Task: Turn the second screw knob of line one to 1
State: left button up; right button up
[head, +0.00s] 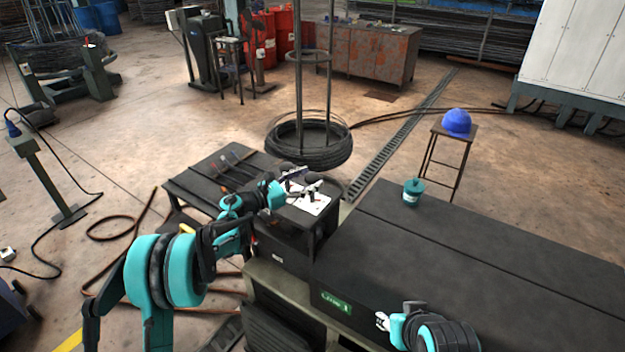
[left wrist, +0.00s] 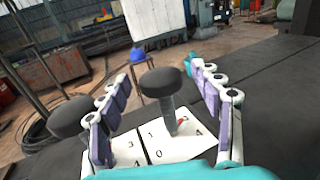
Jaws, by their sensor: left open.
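In the left wrist view a black round knob (left wrist: 165,82) on a grey threaded shaft stands over a white numbered plate (left wrist: 178,148). A red pointer (left wrist: 181,124) at the shaft's foot lies toward the 3 and 4. A second black knob (left wrist: 68,116) is at the left, partly behind a finger, over a neighbouring numbered plate. My left gripper (left wrist: 167,98) is open, with one finger on each side of the middle knob and gaps to both. In the head view my left gripper (head: 294,180) covers most of the white plates (head: 318,204). My right gripper (head: 383,320) is low at the table front.
A green "Line 1" label (head: 336,302) is on the dark machine's front. A teal cup (head: 412,192) stands on the long dark table (head: 480,250). A blue helmet (head: 457,122) rests on a stool behind. A wire coil (head: 309,145) lies beyond the knobs.

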pick_arm(q)
jog(key=shift+x, duration=0.85)
jog(key=c, duration=1.2)
